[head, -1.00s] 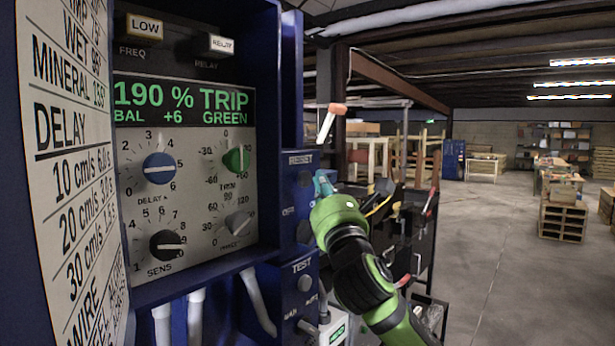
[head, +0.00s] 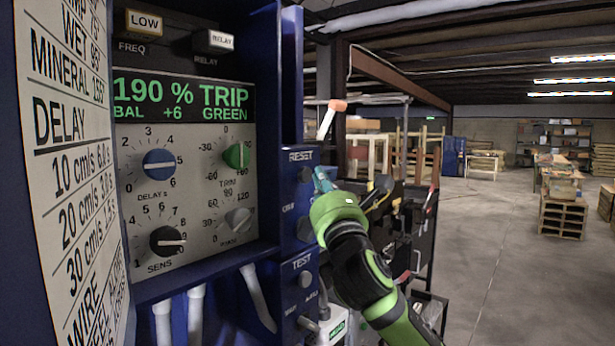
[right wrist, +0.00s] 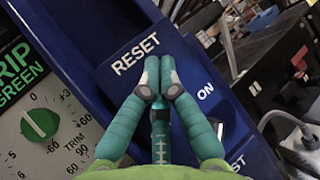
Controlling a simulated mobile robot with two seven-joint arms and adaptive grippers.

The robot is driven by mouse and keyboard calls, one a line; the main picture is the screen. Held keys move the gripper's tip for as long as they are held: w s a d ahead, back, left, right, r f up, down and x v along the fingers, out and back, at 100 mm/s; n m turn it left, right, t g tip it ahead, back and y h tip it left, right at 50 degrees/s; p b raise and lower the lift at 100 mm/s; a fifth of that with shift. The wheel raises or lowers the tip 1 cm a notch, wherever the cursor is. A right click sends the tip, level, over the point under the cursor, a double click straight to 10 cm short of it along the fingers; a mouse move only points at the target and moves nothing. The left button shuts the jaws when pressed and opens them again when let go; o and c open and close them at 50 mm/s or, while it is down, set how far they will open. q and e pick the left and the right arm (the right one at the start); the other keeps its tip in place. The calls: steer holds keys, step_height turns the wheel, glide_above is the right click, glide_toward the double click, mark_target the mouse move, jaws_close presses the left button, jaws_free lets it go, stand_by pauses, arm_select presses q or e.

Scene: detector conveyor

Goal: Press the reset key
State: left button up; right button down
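The reset key (head: 305,175) is a small round dark button under the RESET label on the blue side panel (head: 299,220), in the head view. My right gripper (head: 321,180), with teal fingers on a green wrist, is just right of the key. In the right wrist view the fingertips of my right gripper (right wrist: 159,84) are together, with nothing seen between them. They lie just below the RESET lettering (right wrist: 135,54) and hide the key there. I cannot tell whether they touch it. The display (head: 184,101) reads 190 % TRIP. My left gripper is not in view.
The dial panel (head: 190,192) with several knobs stands left of the side panel. A TEST button (head: 304,280) and toggle switches sit lower on the side panel. A dark tool cart (head: 415,235) stands behind my right arm. Open floor (head: 490,260) lies to the right.

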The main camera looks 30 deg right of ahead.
stand_by(0.4)
steer(key=shift+w+a+p, duration=0.2)
steer(key=shift+w+p, duration=0.1)
steer(key=shift+w, duration=0.1)
steer(key=shift+w+a, duration=0.15)
steer(key=shift+w, duration=0.3)
stand_by(0.7)
steer(key=shift+s, duration=0.15)
steer(key=shift+s+d+p, duration=0.3)
steer(key=shift+s+d, duration=0.05)
steer(key=shift+s, duration=0.35)
